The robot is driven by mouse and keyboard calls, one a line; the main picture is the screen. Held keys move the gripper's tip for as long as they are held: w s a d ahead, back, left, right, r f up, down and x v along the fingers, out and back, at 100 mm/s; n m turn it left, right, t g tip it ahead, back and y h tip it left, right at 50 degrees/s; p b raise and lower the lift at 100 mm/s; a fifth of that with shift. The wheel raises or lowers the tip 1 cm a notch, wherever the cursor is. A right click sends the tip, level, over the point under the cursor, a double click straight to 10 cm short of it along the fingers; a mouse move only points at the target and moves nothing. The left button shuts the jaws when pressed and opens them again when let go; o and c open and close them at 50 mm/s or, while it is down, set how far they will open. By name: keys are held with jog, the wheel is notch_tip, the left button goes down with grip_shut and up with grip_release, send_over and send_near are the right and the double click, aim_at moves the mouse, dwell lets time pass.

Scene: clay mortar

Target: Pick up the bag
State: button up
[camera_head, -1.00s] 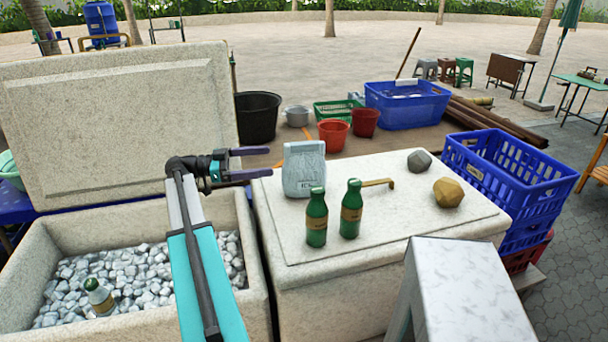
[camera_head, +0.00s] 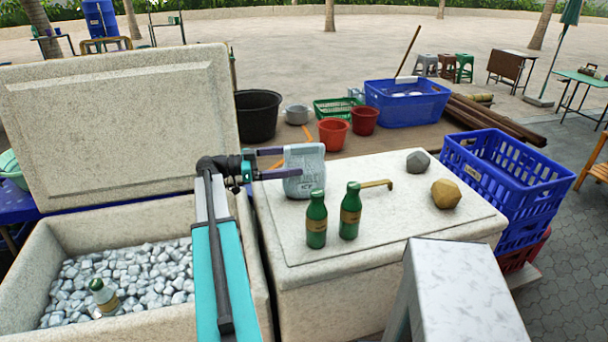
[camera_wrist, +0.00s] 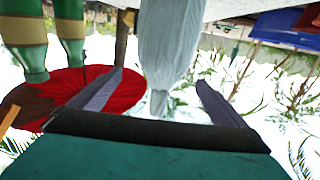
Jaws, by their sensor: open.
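The pale grey-blue bag (camera_head: 308,172), marked as ice, stands on the closed cooler lid (camera_head: 400,215), behind two green bottles. My gripper (camera_head: 288,162) is open at the bag's left side. In the head view its lower finger overlaps the bag's left edge, and its upper finger ends near that edge. In the wrist view the bag (camera_wrist: 172,35) is ahead, lined up with the gap between my two spread fingers (camera_wrist: 160,80). I cannot tell whether either finger touches it.
The green bottles (camera_head: 316,220) (camera_head: 350,212) stand close in front of the bag. An open cooler (camera_head: 130,272) of ice is at left.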

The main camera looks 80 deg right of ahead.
aim_at(305, 157)
jog(key=shift+r+p+x, duration=0.15)
jog(key=shift+p+x, duration=0.45)
jog(key=shift+x, duration=0.1)
jog(key=shift+r+p+x, duration=0.1)
jog(key=shift+p+x, duration=0.5)
jog(key=shift+x, duration=0.1)
jog(key=shift+p+x, duration=0.45)
jog(key=shift+x, duration=0.75)
jog(key=shift+f, duration=0.15)
jog(key=c, duration=2.2)
jog(key=shift+o, duration=0.2)
jog(key=shift+r, duration=0.25)
jog(key=shift+r+b, duration=1.85)
jog(key=shift+r, duration=2.95)
